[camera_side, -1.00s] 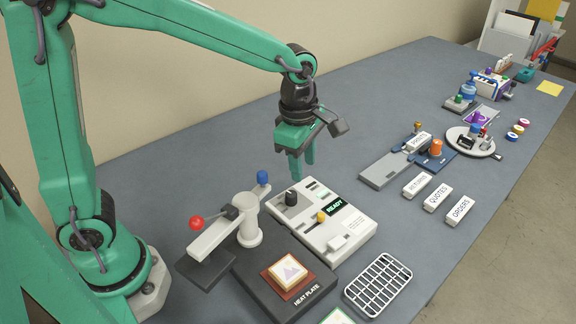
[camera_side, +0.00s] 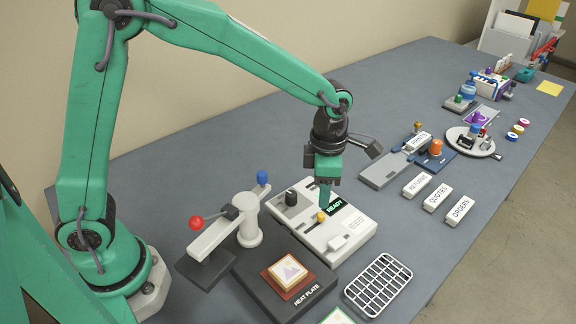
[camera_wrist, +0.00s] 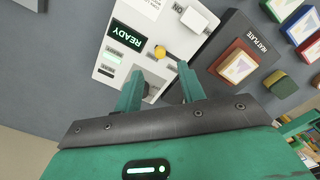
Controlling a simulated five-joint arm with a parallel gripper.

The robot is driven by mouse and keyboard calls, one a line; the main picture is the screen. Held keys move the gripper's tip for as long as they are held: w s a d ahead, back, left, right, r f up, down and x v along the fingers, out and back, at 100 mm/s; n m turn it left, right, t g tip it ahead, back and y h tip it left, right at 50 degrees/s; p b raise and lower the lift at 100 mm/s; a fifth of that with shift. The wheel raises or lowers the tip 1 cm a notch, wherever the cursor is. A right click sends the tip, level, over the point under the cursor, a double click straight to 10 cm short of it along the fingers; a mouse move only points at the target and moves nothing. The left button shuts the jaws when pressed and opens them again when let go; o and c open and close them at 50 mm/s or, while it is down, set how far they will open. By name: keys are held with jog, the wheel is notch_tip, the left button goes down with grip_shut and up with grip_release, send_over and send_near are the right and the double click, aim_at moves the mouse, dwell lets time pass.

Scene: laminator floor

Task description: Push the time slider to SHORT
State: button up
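The white control panel (camera_side: 352,238) lies flat on the table with a lit READY display (camera_side: 334,205). The time slider's yellow knob (camera_side: 321,217) is on the panel beside the display. In the wrist view the yellow knob (camera_wrist: 160,52) shows just beyond my fingertips, near the middle of the gap. My gripper (camera_side: 325,204) points down over the panel, close behind the knob. In the wrist view my gripper (camera_wrist: 159,71) has its two fingers apart with nothing held. Contact with the panel or knob cannot be told. The SHORT marking is not legible.
A dark round knob (camera_side: 291,198) stands on the panel's far left. A white post with a red-ended lever (camera_side: 249,232) stands left of it. The heat plate (camera_side: 318,289) is in front and a wire rack (camera_side: 379,284) lies front right. Bare table lies right of the panel.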

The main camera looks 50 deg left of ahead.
aim_at(321, 214)
jog(key=shift+f, duration=3.3)
grip_shut()
